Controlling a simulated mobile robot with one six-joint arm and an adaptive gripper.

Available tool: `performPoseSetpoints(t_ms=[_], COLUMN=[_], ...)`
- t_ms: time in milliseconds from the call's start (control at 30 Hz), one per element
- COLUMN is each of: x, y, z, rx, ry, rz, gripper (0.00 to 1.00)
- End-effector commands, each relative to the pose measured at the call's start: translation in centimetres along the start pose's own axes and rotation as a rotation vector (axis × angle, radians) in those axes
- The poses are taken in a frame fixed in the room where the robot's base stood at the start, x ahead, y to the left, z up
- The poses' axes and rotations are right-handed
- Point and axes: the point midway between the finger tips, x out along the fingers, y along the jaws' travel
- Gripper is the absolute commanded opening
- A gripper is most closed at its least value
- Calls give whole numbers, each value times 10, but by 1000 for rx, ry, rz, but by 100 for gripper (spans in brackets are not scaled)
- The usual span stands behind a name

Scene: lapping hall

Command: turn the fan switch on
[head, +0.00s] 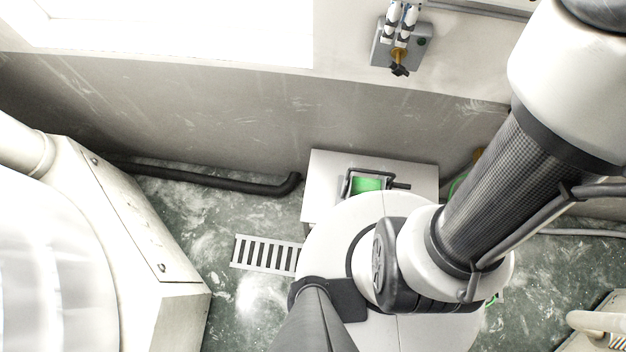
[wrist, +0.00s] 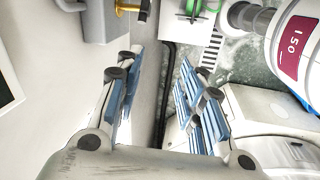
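A grey box (head: 402,42) is on the wall at the top of the head view. Two white-banded fittings enter it from above, and it has a brass stem with a black knob (head: 399,70) and a small green spot on its face. I cannot tell for sure whether this is the fan switch. A grey box with a brass part (wrist: 104,18) also shows at the top of the wrist view, cut off by the edge. My gripper (wrist: 162,68) is open and empty, its blue-padded fingers apart, with that box beyond the left finger. The head view does not show my gripper.
A white cabinet (head: 320,192) with a green-topped item (head: 367,184) stands by the wall. A black pipe (head: 215,180) runs along the wall's foot. A large pale machine (head: 150,250) is at left. A floor grate (head: 264,254) lies between.

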Motion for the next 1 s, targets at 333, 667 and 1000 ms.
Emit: performPoseSetpoints(t_ms=[333, 667, 1000], x=[-16, -16, -60], y=[-1, -1, -15], z=[-3, -3, 0], rx=[0, 0, 1], ry=[0, 0, 4], rz=[0, 0, 16], gripper=[36, 36, 36])
